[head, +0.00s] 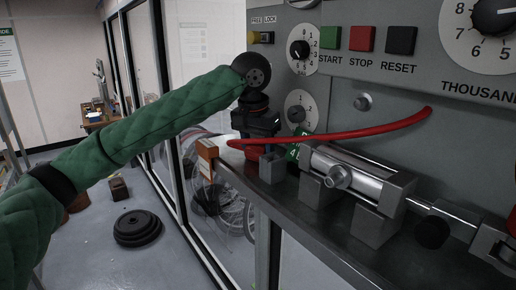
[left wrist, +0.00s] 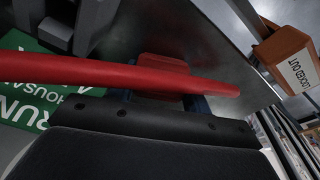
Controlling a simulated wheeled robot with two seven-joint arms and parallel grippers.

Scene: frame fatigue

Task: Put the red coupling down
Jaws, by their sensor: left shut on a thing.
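My left gripper (head: 254,138) points down at the left end of the grey bench, close to the panel. It is shut on the red coupling (left wrist: 163,70), which shows in the left wrist view as a red block just beyond the gripper's dark body. A red hose (head: 340,133) crosses in front of the gripper and rises to the right along the panel. The hose also crosses the left wrist view (left wrist: 90,72) and hides part of the fingers. I cannot tell whether the coupling touches the bench. My right gripper is not in view.
An orange block (head: 207,158) marked "LOCKED OUT" (left wrist: 286,46) sits at the bench's left end. A metal cylinder in grey blocks (head: 352,174) stands to the right of the gripper. A green sign (left wrist: 30,95) lies close by. The bench's front strip (head: 310,236) is clear.

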